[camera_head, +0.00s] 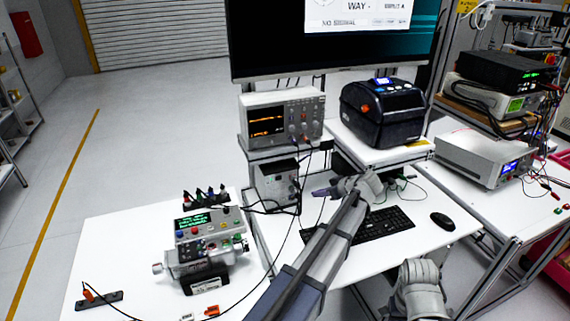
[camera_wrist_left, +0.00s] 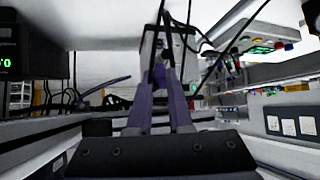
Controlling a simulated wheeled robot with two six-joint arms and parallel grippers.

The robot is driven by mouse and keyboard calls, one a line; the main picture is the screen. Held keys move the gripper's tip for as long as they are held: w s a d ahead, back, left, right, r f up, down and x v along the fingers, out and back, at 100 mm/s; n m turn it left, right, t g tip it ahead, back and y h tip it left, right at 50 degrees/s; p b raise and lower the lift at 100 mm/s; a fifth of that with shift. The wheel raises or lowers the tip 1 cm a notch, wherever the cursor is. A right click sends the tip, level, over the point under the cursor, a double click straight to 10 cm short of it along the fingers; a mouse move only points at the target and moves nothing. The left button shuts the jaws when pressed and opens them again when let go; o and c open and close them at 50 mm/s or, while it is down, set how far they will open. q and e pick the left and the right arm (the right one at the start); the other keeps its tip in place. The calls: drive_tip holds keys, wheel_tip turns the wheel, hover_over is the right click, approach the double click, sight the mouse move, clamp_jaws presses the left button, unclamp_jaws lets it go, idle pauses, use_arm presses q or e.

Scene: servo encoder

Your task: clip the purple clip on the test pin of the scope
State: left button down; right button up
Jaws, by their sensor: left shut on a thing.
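The oscilloscope (camera_head: 283,115) stands on the bench at centre, with an orange trace and leads at its lower right front. Its test pin is too small to tell. My left gripper (camera_head: 324,192) is below and in front of the scope, pointing left. In the left wrist view, the fingers (camera_wrist_left: 160,78) close together on a small purple piece, which I take to be the purple clip (camera_wrist_left: 159,73); the fingers mostly hide it. A pale box (camera_wrist_left: 168,45) with dark leads lies ahead of the tips. My right arm shows at the bottom right; its fingers are not visible.
A grey power unit (camera_head: 277,184) stands under the scope. A label printer (camera_head: 382,109), keyboard (camera_head: 385,223) and mouse (camera_head: 442,221) lie to the right. A control box (camera_head: 208,232) with several small clips behind it is on the left table. Loose leads cross the table.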

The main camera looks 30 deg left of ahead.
use_arm(q)
drive_tip(key=s+a+r+m+t+y, duration=0.2)
drive_tip(key=s+a+r+t, duration=0.1)
drive_tip(key=a+r+t, duration=0.1)
drive_tip(key=s+a+r+m+t+y+b, duration=0.1)
drive_tip(key=s+a+r+t+y, duration=0.1)
drive_tip(key=a+r, duration=0.5)
drive_tip(key=shift+s+a+r+m+t, duration=0.15)
drive_tip(key=shift+s+r+m+t, duration=0.3)
drive_tip(key=shift+r+t, duration=0.5)
drive_tip(key=shift+w+f+y, duration=0.1)
drive_tip(key=shift+y, duration=0.2)
drive_tip(key=shift+x, duration=3.5)
drive_tip(key=shift+a+f, duration=0.1)
drive_tip(key=shift+a, duration=0.05)
drive_tip(key=c, duration=0.8)
unclamp_jaws()
drive_tip(key=shift+o, duration=0.2)
